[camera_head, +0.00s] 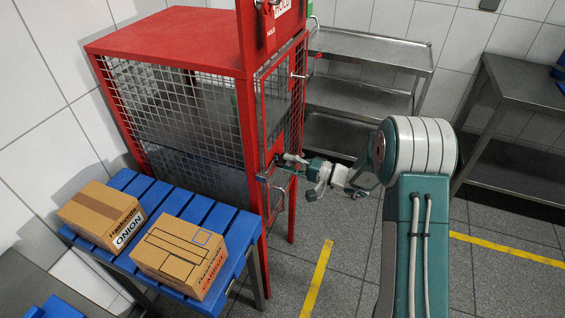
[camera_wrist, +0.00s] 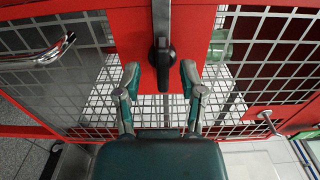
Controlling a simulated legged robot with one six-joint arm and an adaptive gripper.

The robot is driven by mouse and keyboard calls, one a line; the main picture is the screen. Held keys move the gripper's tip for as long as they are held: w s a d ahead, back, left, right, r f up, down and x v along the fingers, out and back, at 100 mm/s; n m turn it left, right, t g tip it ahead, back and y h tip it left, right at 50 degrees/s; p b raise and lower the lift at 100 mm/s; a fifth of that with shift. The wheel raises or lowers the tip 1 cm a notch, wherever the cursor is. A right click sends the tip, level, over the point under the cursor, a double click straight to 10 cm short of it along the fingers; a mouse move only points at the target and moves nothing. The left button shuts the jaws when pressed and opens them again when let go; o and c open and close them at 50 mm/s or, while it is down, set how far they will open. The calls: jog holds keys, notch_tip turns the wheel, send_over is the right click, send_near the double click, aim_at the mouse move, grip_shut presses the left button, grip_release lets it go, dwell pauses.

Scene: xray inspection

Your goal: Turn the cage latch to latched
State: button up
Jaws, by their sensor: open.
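The cage latch (camera_wrist: 162,62) is a black handle on a red plate of the cage door, seen in the wrist view. Its lever points down in that picture. My gripper (camera_wrist: 160,72) is open, one finger on each side of the lever, with visible gaps between; I cannot tell how far the tips are from the plate. In the head view the red mesh cage (camera_head: 165,38) stands left of my arm, and my gripper (camera_head: 284,160) is at its door side. The latch is hard to make out there.
A silver bar handle (camera_wrist: 42,52) and a small knob (camera_wrist: 265,116) stick out from the cage in the wrist view. A blue slatted table (camera_head: 221,228) holds an onion box (camera_head: 98,213) and a carrot box (camera_head: 178,252). Metal shelves (camera_head: 375,50) stand behind; the floor is clear.

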jog(key=v, duration=0.9)
jog(key=shift+s+d, duration=0.15)
jog(key=shift+d, duration=0.2)
jog(key=s+a+r+n+g+h, duration=0.2)
jog(key=s+r+g+h, duration=0.1)
jog(key=s+r, duration=0.3)
jog(key=s+a+r+n+g+h, duration=0.2)
jog(key=s+r+g+h, duration=0.15)
jog(key=s, duration=0.45)
jog(key=s+d+r+t+h, duration=0.3)
jog(key=s+d+h, duration=0.2)
jog(key=s, duration=0.3)
jog(key=s+d+r+t+h, duration=0.3)
jog(key=s+d+r+h, duration=0.1)
jog(key=s, duration=0.3)
jog(key=shift+s+d+h, duration=0.35)
jog(key=shift+d+h, duration=0.15)
jog(key=shift+h, duration=0.25)
